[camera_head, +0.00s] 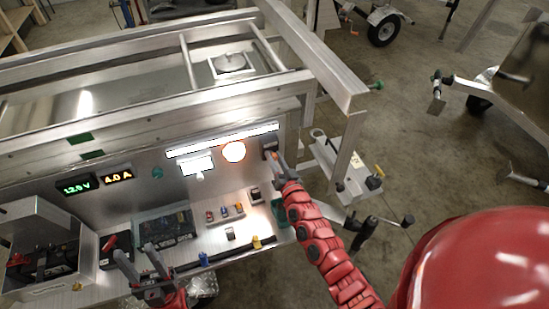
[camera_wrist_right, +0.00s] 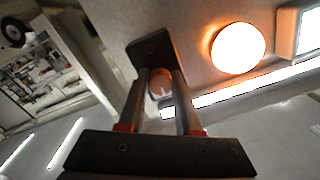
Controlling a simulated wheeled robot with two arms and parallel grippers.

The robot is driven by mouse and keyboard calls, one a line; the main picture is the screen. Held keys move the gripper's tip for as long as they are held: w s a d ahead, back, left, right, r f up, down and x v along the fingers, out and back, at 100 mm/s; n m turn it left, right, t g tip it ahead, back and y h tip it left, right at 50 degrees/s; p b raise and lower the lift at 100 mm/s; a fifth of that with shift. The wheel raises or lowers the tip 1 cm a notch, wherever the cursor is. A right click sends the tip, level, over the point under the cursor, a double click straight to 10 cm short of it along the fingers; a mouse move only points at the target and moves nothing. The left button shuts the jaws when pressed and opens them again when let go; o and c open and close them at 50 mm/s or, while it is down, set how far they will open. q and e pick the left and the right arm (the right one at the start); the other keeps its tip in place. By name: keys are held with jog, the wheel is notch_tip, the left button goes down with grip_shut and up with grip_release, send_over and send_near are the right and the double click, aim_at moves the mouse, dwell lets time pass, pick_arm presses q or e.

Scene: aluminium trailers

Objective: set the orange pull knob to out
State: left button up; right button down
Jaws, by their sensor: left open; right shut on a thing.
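The orange pull knob (camera_wrist_right: 160,88) shows between the two fingers of my right gripper (camera_wrist_right: 161,76) in the right wrist view. The fingers are shut on it, close to the grey panel face. In the head view my right gripper (camera_head: 273,151) reaches the right end of the panel and mostly hides the knob; I cannot tell how far the knob stands out. My left gripper (camera_head: 137,254) is open and empty, low over the bench in front of the panel.
Two digital readouts (camera_head: 76,186) are further left. A black battery (camera_head: 165,228) and several small coloured parts sit on the bench (camera_head: 215,243). A trailer frame rail (camera_head: 318,55) runs above right.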

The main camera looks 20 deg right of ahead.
aim_at(275, 159)
dwell(0.8)
jog(key=s, duration=0.3)
jog(key=shift+d, duration=0.1)
jog(key=shift+s, duration=0.15)
jog(key=c, duration=0.6)
grip_release()
jog(key=shift+s, duration=0.1)
jog(key=shift+s+f, duration=0.1)
jog(key=shift+s, duration=0.3)
jog(key=s+d+b, duration=0.1)
jog(key=s+b, duration=0.2)
jog(key=s, duration=1.3)
jog(key=shift+s, duration=0.25)
